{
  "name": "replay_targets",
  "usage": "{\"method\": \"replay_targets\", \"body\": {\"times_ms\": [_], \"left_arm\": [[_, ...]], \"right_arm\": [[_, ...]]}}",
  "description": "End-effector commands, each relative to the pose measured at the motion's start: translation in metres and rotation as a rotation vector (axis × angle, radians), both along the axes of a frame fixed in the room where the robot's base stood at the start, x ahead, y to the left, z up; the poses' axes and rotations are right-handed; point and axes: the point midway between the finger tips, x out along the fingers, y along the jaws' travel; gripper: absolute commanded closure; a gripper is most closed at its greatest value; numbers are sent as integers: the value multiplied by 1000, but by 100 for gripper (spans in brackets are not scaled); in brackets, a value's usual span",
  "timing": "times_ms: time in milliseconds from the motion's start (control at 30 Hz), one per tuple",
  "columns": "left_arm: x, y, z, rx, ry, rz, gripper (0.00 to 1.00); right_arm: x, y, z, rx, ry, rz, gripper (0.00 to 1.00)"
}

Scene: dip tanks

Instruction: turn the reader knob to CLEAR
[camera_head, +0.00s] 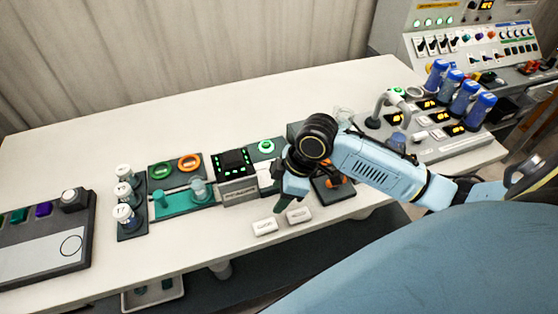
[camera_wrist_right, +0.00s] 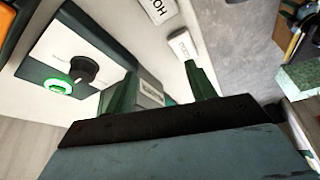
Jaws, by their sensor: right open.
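The reader is a white and dark panel with a glowing green ring (camera_head: 266,146) in the head view, and its lower part is hidden behind my right gripper. In the right wrist view the black reader knob (camera_wrist_right: 83,69) stands beside the green ring (camera_wrist_right: 60,87). My left gripper is not in view.
Two small white label plates (camera_head: 265,226) (camera_head: 299,215) lie near the table's front edge; one begins "HO" in the wrist view (camera_wrist_right: 158,10). A black display box (camera_head: 234,175) stands left of the reader. Blue-capped bottles (camera_head: 470,98) stand at right. The table (camera_head: 90,145) is clear at the back left.

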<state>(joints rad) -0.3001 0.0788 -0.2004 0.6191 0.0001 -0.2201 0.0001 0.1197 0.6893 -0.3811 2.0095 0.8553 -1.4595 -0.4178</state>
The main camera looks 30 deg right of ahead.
Motion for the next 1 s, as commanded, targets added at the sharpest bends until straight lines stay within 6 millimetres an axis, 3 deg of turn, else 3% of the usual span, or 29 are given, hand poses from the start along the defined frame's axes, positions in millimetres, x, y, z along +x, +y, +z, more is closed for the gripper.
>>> {"method": "replay_targets", "body": {"times_ms": [33, 200, 300, 433, 667, 1000], "left_arm": [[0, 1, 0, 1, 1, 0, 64], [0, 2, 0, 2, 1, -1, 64], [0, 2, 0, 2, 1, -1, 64], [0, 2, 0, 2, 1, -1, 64], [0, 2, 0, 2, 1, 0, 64], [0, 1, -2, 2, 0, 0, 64]], "right_arm": [[20, -23, 13, -20, -7, 26, 44], [58, -75, 56, -7, -9, 73, 44], [70, -95, 76, 7, -16, 74, 44], [77, -107, 88, 20, -21, 73, 44], [82, -98, 65, 27, -20, 74, 44], [95, -74, -1, 26, -20, 72, 44]]}}
